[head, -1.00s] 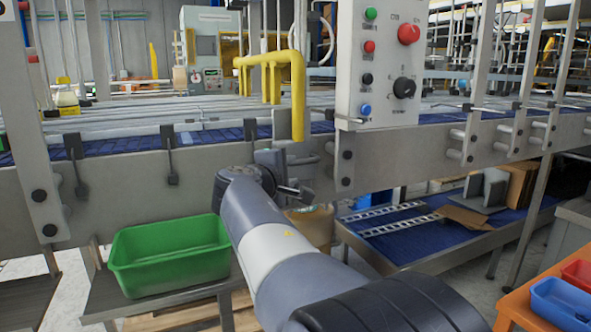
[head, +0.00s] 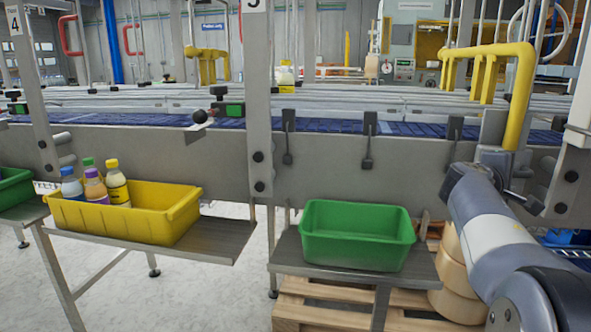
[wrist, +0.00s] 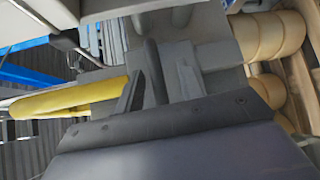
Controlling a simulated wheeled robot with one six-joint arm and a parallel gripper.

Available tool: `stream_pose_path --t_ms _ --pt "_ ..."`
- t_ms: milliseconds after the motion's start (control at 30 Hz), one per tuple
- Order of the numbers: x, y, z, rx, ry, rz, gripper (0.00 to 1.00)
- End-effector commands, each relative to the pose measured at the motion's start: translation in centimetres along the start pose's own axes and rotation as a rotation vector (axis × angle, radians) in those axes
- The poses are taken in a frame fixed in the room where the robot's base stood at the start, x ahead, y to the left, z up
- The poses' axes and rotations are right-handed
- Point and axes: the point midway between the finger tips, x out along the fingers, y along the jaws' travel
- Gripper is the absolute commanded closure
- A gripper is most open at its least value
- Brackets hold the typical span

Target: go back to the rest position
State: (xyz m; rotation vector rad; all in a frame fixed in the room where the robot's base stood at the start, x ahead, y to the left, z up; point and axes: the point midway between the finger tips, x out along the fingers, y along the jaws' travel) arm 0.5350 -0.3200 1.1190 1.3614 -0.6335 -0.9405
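My gripper (head: 515,180) is at the right of the head view, at the end of my arm. It is in front of the conveyor's grey side rail, below the yellow pipe. No held object shows in it. In the wrist view the dark finger parts (wrist: 160,80) show near the middle, seen at a steep angle.
A green bin (head: 357,262), looking empty, stands on a low shelf. A yellow bin (head: 150,230) with several bottles stands to the left. A conveyor (head: 330,160) runs across. Tan rolls (head: 455,285) sit close to my arm. The yellow pipe (head: 522,95) rises above my gripper.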

Motion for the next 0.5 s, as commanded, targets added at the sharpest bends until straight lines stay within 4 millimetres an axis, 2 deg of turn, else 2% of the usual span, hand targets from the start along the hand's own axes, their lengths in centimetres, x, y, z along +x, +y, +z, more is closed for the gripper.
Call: stream_pose_path --t_ms 33,133,233,500 --pt "1.1 0.0 0.1 0.0 -0.003 -0.001 0.64" --pt "2.8 0.0 0.1 0.0 -0.002 -0.001 0.64" --pt "2.4 1.2 0.2 0.001 0.001 0.001 0.64" --pt "2.2 1.9 0.3 0.0 0.001 0.001 0.64"
